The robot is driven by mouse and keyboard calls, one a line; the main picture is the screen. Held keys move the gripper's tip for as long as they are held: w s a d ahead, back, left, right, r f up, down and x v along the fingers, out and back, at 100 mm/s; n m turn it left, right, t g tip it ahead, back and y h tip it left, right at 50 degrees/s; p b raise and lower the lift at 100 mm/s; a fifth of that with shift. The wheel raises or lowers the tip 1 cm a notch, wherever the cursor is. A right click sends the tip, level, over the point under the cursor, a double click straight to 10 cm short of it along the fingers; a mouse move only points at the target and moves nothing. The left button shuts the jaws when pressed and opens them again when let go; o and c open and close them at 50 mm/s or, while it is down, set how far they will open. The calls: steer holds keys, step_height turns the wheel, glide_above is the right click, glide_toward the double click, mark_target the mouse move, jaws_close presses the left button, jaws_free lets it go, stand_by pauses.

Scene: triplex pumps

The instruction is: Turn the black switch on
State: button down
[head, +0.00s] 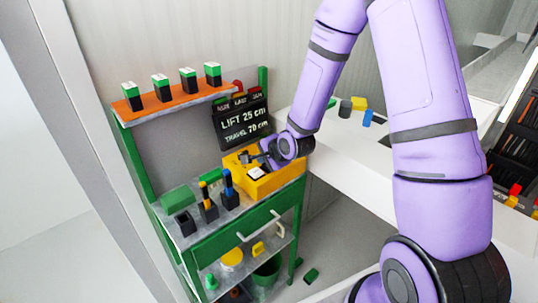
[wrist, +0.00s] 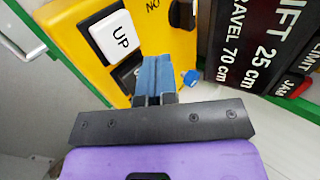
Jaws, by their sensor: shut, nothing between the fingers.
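A yellow control box (head: 272,183) sits on the green bench's top; it also fills the upper middle of the wrist view (wrist: 72,30). A black control (wrist: 127,72) lies beside the white button, partly hidden by my fingers. A dark part (wrist: 181,14) stands at the box's far edge; I cannot tell which is the switch, or its setting. My gripper (wrist: 155,62) is shut and empty over the box; contact is unclear.
A black sign (head: 243,124) reading LIFT 25 cm stands close behind the box. Dark holders with upright tools (head: 208,206) stand left of it. An orange shelf (head: 175,103) with several green-topped blocks is above. A white counter (head: 350,155) lies right.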

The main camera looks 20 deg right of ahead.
mark_target(254, 164)
steer(key=w, duration=0.1)
steer(key=w+a+f, duration=0.1)
steer(key=w, duration=0.1)
steer(key=w+f, duration=0.1)
steer(key=shift+w+a, duration=0.2)
steer(key=shift+a, duration=0.05)
steer(key=shift+w+a+f, duration=0.1)
steer(key=shift+w+a, duration=0.1)
steer(key=shift+w, duration=0.55)
